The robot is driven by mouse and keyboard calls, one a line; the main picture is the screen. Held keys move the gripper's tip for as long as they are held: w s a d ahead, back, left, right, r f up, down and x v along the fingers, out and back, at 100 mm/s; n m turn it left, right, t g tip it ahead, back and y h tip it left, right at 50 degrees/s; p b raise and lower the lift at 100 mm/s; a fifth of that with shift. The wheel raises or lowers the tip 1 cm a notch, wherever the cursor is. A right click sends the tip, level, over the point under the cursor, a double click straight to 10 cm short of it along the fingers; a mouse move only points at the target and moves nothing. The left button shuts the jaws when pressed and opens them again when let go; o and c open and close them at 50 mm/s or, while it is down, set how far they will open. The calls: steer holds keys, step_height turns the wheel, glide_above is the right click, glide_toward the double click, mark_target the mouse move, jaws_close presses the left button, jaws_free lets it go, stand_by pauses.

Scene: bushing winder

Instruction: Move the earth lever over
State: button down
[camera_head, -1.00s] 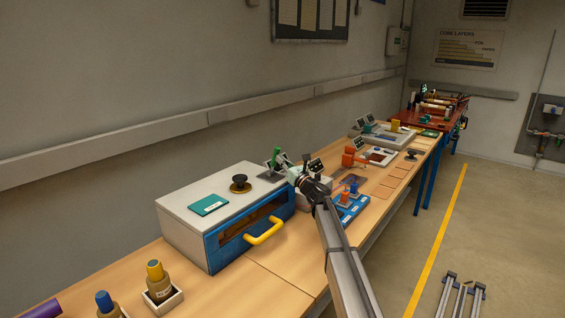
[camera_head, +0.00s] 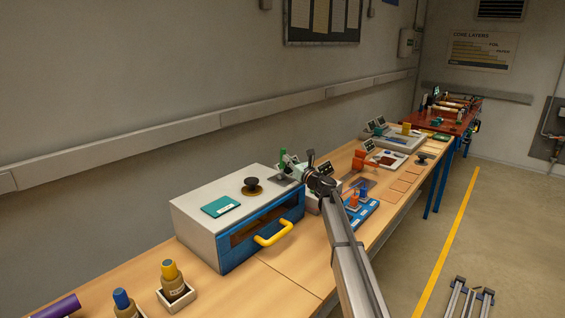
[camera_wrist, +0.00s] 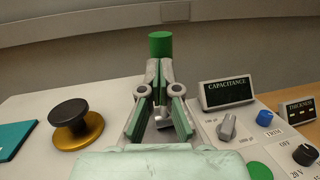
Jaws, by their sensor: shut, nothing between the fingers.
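The earth lever, with a green cylindrical grip (camera_wrist: 160,45), stands up beyond my fingertips in the wrist view. In the head view its green grip (camera_head: 283,158) rises at the far end of the white-topped, blue-fronted cabinet (camera_head: 215,190). My gripper (camera_wrist: 161,68) is shut and empty, its fingertips close together just below the green grip in the picture. The fingers hide the lever's lower part, and I cannot tell whether they touch it. In the head view my gripper (camera_head: 297,166) is just right of the lever.
A black knob on a brass base (camera_wrist: 77,125) and a teal booklet (camera_wrist: 12,138) are left of my gripper. A capacitance display (camera_wrist: 227,91), a grey selector knob (camera_wrist: 227,127) and a blue knob (camera_wrist: 264,118) are right. The wall (camera_wrist: 90,45) is behind.

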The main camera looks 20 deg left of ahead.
mark_target(281, 156)
steer(key=shift+s+a+b+x, duration=0.2)
steer(key=shift+b+x, duration=0.7)
steer(key=shift+x, duration=0.35)
steer(key=shift+s+a+b+x, duration=0.1)
steer(key=shift+s+b+x, duration=0.1)
steer(key=shift+b+x, duration=0.9)
steer(key=shift+a+r, duration=0.1)
steer(key=shift+a, duration=0.1)
